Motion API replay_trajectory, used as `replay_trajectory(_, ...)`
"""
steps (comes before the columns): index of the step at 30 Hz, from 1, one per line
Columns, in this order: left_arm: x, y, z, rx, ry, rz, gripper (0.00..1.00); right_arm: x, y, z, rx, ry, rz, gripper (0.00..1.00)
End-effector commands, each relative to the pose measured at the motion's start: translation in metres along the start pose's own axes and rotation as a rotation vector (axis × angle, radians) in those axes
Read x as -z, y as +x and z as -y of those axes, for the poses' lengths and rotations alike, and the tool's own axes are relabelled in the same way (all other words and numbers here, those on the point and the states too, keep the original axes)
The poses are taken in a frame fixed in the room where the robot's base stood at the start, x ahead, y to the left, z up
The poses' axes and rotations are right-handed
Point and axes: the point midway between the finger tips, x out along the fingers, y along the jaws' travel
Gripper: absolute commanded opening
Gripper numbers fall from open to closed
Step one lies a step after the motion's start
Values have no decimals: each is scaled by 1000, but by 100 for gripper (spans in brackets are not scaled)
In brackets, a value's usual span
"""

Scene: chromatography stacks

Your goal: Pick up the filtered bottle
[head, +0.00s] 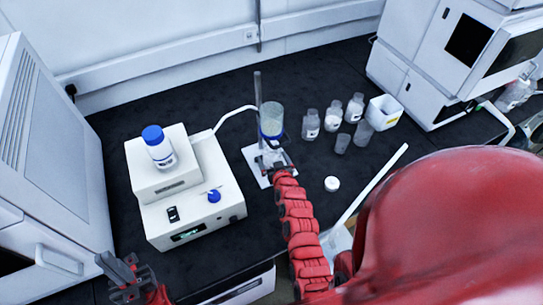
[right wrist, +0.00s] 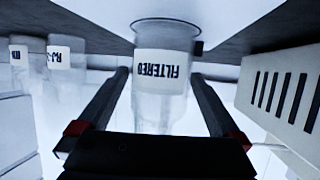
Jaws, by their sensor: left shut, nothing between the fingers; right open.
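The filtered bottle (right wrist: 160,95) is clear glass with a white label reading FILTERED, seen upside down in the right wrist view. It stands between the fingers of my right gripper (right wrist: 160,78), which is open with a finger on either side and not closed on it. In the head view my right gripper (head: 279,167) is at the foot of the filter stand, and the bottle there is mostly hidden below the clear filter vessel (head: 271,117). My left gripper (head: 122,268) is shut and empty at the lower left, away from the bottle.
A stand rod (head: 258,95) rises beside the vessel. A white device (head: 190,190) with a blue-capped bottle (head: 158,146) on top stands left of my right gripper. Several small bottles (head: 311,124) and a white box (head: 383,112) stand to the right. A white cap (head: 332,184) lies nearby.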

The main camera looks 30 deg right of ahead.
Motion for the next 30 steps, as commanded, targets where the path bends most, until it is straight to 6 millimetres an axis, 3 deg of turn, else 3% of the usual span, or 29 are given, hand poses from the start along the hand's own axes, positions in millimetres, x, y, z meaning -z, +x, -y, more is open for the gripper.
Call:
replay_trajectory(6,3,17,1,0,0,0,0,5,21,1,1,-1,1,100)
replay_trajectory(12,3,18,1,0,0,0,0,2,39,2,1,-1,1,100)
replay_trajectory(22,3,18,1,0,0,0,0,1,42,1,-1,0,0,100)
replay_trajectory(23,3,18,1,0,0,0,0,1,42,1,-1,0,0,98)
replay_trajectory(30,3,18,1,0,0,0,0,1,42,1,-1,0,1,55)
